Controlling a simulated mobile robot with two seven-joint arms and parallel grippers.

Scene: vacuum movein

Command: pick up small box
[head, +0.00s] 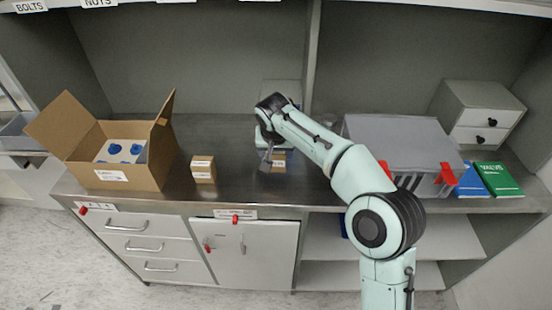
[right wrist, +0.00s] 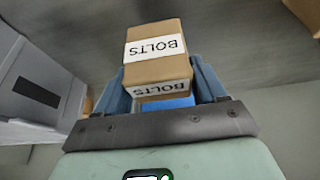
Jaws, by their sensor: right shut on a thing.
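A small brown cardboard box (right wrist: 155,70) with white labels reading BOLTS sits between the blue fingers of my right gripper (right wrist: 160,88) in the right wrist view. The fingers are shut on its two sides. In the head view this small box (head: 279,162) shows partly behind my right gripper (head: 272,157), near the middle of the metal counter (head: 240,189). I cannot tell whether it touches the counter. Another small brown box (head: 203,169) with a white label stands on the counter to the left. My left gripper is not in view.
A large open cardboard box (head: 130,178) with blue-topped items stands on the left. A grey bin (head: 395,135) with red parts, blue and green books (head: 497,179) and a small drawer unit (head: 480,105) are on the right. The counter's front middle is clear.

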